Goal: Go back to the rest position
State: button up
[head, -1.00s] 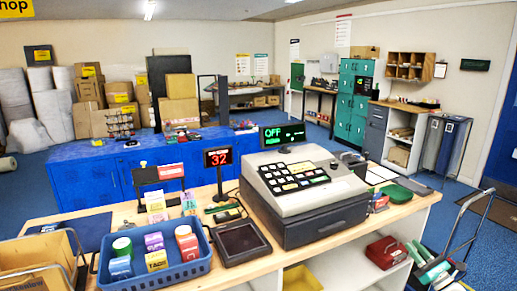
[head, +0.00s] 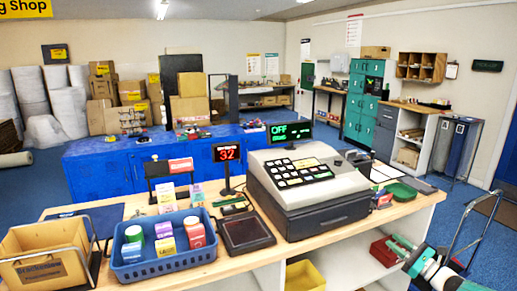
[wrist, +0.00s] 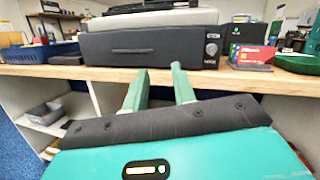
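My gripper (head: 397,245) is at the lower right of the head view, in front of the counter's right end and near the red box on the lower shelf. In the wrist view, its two green fingers (wrist: 160,78) point at the counter edge below the cash register, with a gap between them. It is open and nothing shows between the fingers. The grey cash register (head: 310,190) stands on the wooden counter (head: 262,250); its front also shows in the wrist view (wrist: 150,47).
A blue basket (head: 165,262) with several small boxes and a cardboard box (head: 45,262) are on the counter's left. A red box (head: 383,252) and a yellow bin (head: 305,276) are on the shelf below. A hand truck (head: 475,225) stands right.

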jog(key=s+a+r+n+g+y, duration=0.1)
jog(key=a+n+g, duration=0.3)
jog(key=a, duration=0.5)
jog(key=s+a+r+n+g, duration=0.15)
jog(key=a+n+g, duration=0.3)
jog(key=a, duration=0.55)
jog(key=s+a+r+n+g+h, duration=0.3)
jog(key=s+a+n+g, duration=0.25)
jog(key=a, duration=0.45)
jog(key=s+a+r+n+t+h, duration=0.1)
jog(key=s+r+n+h, duration=0.2)
jog(key=s, duration=0.6)
jog(key=s+a+r+n+t+h, duration=0.1)
jog(key=s+r+n+h, duration=0.2)
jog(key=s, duration=0.7)
jog(key=s+a+r+n+h, duration=0.1)
jog(key=s+r+n+h, duration=0.2)
jog(key=s+n, duration=0.3)
jog(key=s, duration=0.4)
jog(key=shift+s+a+r+n+t+h, duration=0.15)
jog(key=shift+n+t+h, duration=0.15)
jog(key=shift+t+h, duration=0.1)
jog(key=shift+a, duration=0.25)
